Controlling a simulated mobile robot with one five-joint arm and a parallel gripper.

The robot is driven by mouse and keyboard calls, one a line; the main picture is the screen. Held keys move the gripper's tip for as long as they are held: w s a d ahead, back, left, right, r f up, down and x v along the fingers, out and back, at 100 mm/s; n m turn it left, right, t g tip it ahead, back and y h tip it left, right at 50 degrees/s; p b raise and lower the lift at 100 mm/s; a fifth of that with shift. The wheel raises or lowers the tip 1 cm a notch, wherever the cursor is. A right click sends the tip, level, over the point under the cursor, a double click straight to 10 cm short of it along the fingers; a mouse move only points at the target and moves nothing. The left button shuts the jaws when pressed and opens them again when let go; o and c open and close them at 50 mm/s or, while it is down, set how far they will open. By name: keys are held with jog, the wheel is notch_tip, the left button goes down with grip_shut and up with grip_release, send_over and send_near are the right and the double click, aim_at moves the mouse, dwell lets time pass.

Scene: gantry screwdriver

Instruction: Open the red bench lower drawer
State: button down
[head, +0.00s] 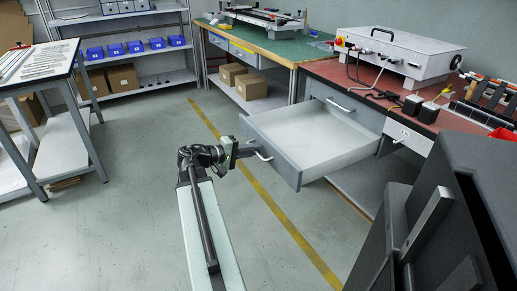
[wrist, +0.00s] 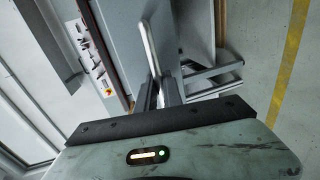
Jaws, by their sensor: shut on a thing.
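The red bench (head: 345,78) stands at the right in the head view. Its lower drawer (head: 278,164) is pulled far out, and its pale inside looks empty. A closed upper drawer front (head: 345,104) with a bar handle sits above it. My gripper (head: 254,150) is at the front of the open drawer, shut on the lower drawer handle (head: 264,156). In the wrist view the pale handle (wrist: 149,45) runs up from between my gripper's dark fingers (wrist: 161,94).
A grey machine case (head: 405,55), black boxes and cables sit on the red bench. A green bench (head: 262,45) stands behind, with cardboard boxes (head: 251,87) below. The floor between is clear, crossed by a yellow line (head: 262,192).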

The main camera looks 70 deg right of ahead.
jog(key=shift+d, duration=0.2)
jog(key=c, duration=1.8)
grip_release()
jog(key=shift+o, duration=0.2)
jog(key=p+v, duration=0.1)
jog(key=v, duration=0.6)
jog(key=shift+w+a+p, duration=0.25)
jog(key=shift+a+p, duration=0.05)
